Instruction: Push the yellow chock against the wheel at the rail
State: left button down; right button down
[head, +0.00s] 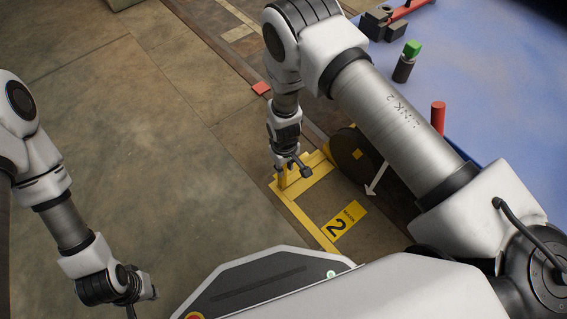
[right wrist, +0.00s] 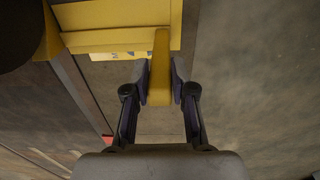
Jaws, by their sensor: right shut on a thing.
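The yellow chock (head: 312,172) lies low on the floor just left of the dark round wheel (head: 347,157) in the head view. I cannot tell whether chock and wheel touch. In the right wrist view the chock (right wrist: 120,25) fills the top, with the dark wheel (right wrist: 15,30) at the upper left corner. My right gripper (head: 285,168) is shut on the chock's upright yellow handle (right wrist: 160,70), with a finger pad on each side of it. My left gripper (head: 143,294) hangs at the lower left, away from the chock; its fingers are too unclear to read.
A yellow floor line (head: 305,222) and a yellow "2" plate (head: 345,220) lie beside the chock. A blue surface (head: 470,70) at the right bears a green-topped dark cylinder (head: 405,62) and a red cylinder (head: 438,115). The floor at left is clear.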

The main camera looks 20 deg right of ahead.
jog(key=shift+s, duration=0.2)
jog(key=c, duration=0.9)
grip_release()
jog(key=shift+r, duration=0.1)
notch_tip(320, 180, up, 20)
jog(key=p, duration=0.9)
jog(key=shift+s+a, duration=0.1)
jog(key=shift+s, duration=0.05)
